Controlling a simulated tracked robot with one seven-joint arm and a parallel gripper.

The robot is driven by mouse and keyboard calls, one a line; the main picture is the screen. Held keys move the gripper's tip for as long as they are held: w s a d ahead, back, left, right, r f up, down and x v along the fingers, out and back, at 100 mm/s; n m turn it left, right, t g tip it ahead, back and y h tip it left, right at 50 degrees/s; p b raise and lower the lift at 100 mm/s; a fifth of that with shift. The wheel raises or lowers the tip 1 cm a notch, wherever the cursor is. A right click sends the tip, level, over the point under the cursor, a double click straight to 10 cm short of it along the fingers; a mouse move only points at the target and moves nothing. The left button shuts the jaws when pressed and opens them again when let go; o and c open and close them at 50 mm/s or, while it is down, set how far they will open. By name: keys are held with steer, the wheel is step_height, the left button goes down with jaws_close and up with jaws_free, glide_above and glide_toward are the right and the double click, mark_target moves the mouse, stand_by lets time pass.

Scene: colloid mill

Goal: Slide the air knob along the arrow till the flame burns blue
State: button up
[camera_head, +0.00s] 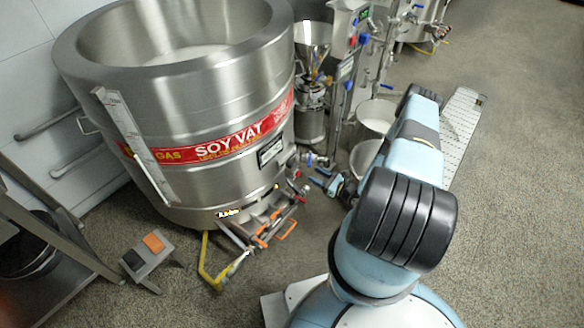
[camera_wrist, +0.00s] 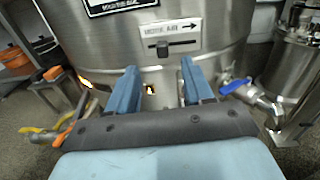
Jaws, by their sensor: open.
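In the wrist view the air knob (camera_wrist: 163,48) is a small dark block at the left part of a dark horizontal slot. Above it a white label (camera_wrist: 170,28) carries an arrow pointing right. My gripper (camera_wrist: 158,72) has two blue fingers spread apart, empty, below and in front of the knob; I see no contact. A small yellow-white flame (camera_wrist: 151,88) shows through an opening between the fingers, and an orange glow is at the left. In the head view a yellow flame (camera_head: 228,213) shows at the vat's base. My gripper (camera_head: 328,184) is partly hidden by my arm there; the knob is not clear.
The steel vat (camera_head: 200,95) with a red band fills the left. A blue-handled valve (camera_wrist: 235,86) juts out right of my fingers. Yellow and orange-handled pipes (camera_head: 245,255) lie low in front.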

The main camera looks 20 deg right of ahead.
mark_target(292, 166)
steer(key=shift+m+t+h, duration=0.4)
steer(key=shift+m+h, duration=0.1)
steer(key=x, duration=0.4)
steer(key=f+x, duration=0.1)
steer(key=x, duration=0.3)
steer(key=f+x, duration=0.1)
steer(key=x, duration=0.4)
steer(key=shift+s+a+f, duration=0.2)
steer(key=shift+s+a, duration=0.05)
steer(key=shift+a, duration=0.1)
jaws_close()
steer(key=shift+w, duration=0.1)
